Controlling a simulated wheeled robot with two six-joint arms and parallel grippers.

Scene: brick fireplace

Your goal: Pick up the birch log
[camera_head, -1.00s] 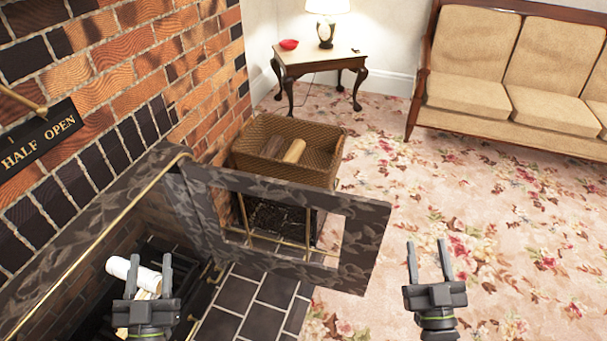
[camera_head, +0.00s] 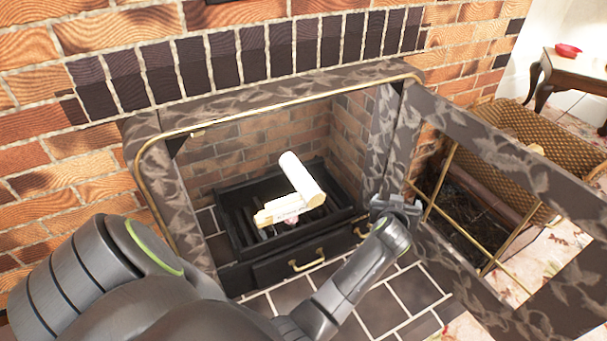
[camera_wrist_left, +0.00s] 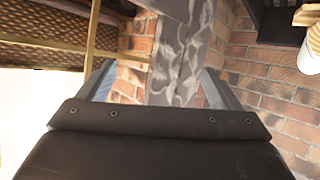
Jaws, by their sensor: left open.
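The birch log (camera_head: 300,177), white and rounded, lies tilted across a pale split piece of wood (camera_head: 288,209) on the black grate inside the fireplace. Part of the white log also shows at the right edge of the left wrist view (camera_wrist_left: 311,48). My left gripper (camera_head: 397,203) is just right of the hearth opening, in front of the right marbled post and apart from the log. In the left wrist view its jaws (camera_wrist_left: 153,85) are open and empty, with the post behind them. My right gripper is out of view.
The marbled surround (camera_head: 290,93) frames the opening, with brick inside. An open framed door panel (camera_head: 520,165) with brass bars stands at the right, close to my gripper. A wicker basket (camera_head: 520,130) is behind it. A brass-handled drawer (camera_head: 300,262) is below the grate.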

